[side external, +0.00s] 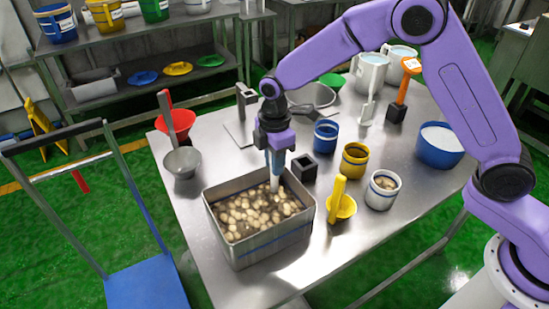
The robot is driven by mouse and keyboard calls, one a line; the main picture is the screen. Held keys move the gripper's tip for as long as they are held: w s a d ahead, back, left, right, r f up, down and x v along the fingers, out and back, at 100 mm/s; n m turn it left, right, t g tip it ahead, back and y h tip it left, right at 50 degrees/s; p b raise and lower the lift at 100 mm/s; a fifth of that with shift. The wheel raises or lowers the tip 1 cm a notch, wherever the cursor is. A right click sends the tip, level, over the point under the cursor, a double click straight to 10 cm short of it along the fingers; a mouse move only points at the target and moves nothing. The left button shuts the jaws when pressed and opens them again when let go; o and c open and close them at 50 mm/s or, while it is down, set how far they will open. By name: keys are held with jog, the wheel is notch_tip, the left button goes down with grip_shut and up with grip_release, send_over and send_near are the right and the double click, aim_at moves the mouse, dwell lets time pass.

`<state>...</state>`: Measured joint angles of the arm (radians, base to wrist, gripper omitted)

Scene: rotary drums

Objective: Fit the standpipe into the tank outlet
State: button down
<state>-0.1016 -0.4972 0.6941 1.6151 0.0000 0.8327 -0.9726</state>
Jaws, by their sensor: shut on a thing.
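The tank (274,243) is a grey metal box with a blue stripe, standing at the table's front left. It is filled with round, pale potato-like pieces in brownish liquid. My gripper (277,160) points down over the tank's back right part. It is shut on the standpipe (275,182), a pale, upright tube whose lower end reaches down among the pale pieces. The tank outlet is hidden, and I cannot tell whether the pipe's end is in it.
A black square holder (305,168) stands close to the tank's back right corner. A yellow scoop (340,205), blue pot (326,136), yellow pot (354,160) and white pot (382,190) stand to the right. A grey ladle (183,162) and red funnel-like bowl (175,123) lie left.

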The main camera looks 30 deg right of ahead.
jog(key=shift+f, duration=0.95)
jog(key=c, duration=0.9)
grip_release()
jog(key=shift+r, duration=0.1)
notch_tip(320, 180, up, 17)
jog(key=shift+s+r, duration=0.1)
jog(key=s+d+f+m, duration=0.1)
jog(key=s+d, duration=0.5)
jog(key=s, duration=0.4)
jog(key=s+d+f+m, duration=0.2)
jog(key=s+d, duration=0.5)
jog(key=s, duration=0.4)
jog(key=s+d+f+m, duration=0.2)
jog(key=s+d, duration=0.5)
jog(key=s, duration=0.3)
jog(key=shift+s, duration=0.35)
